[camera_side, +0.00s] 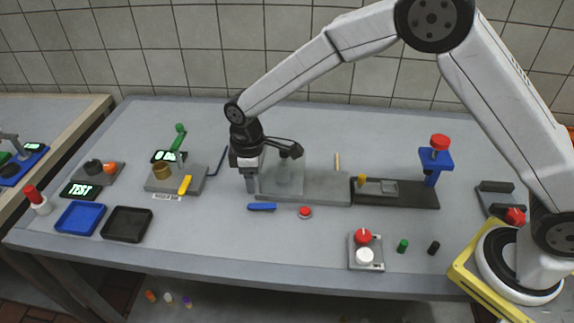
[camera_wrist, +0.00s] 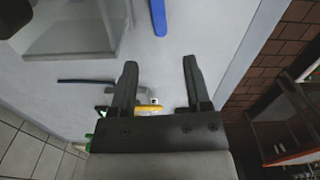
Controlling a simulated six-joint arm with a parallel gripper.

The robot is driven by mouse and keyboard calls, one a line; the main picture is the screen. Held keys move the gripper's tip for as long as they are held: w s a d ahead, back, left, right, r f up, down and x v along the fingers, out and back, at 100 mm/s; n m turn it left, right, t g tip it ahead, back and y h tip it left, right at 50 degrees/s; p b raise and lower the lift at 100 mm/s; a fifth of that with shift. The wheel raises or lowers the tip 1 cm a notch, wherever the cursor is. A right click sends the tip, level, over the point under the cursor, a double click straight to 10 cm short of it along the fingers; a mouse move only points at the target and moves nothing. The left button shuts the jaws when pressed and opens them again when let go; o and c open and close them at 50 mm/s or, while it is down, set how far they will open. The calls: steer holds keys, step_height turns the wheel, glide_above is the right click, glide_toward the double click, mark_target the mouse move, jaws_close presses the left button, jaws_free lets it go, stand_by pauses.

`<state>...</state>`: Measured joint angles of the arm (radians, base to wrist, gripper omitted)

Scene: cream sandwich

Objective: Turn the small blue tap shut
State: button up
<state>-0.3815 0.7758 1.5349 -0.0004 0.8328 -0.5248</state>
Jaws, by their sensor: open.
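A small blue bar (camera_side: 262,207) lies in front of the grey slab, and it also shows at the top of the wrist view (camera_wrist: 158,18). It looks like a handle, but I cannot tell whether it is the tap or which way it is turned. My gripper (camera_side: 251,188) points down just behind and left of the bar in the side view. In the wrist view its two dark fingers (camera_wrist: 160,64) are apart with nothing between their tips. The bar is beyond the fingertips and not touched.
A grey slab with a clear block (camera_side: 288,178) stands right of my gripper. A grey block (camera_side: 160,184) with a yellow lever (camera_side: 185,185) and green-topped post is to the left. A red button (camera_side: 305,212) sits near the bar.

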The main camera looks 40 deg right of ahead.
mark_target(254, 205)
steer(key=shift+a, duration=0.1)
steer(key=shift+w+a+f+g+h, duration=0.15)
steer(key=shift+w+a+g+h, duration=0.45)
steer(key=shift+a+g+h, duration=0.25)
steer(key=shift+w+a+f+g+h, duration=0.1)
steer(key=shift+w+a+g+h, duration=0.5)
steer(key=shift+h, duration=0.35)
steer(key=shift+f, duration=0.1)
steer(key=shift+x, duration=3.8)
jaws_close()
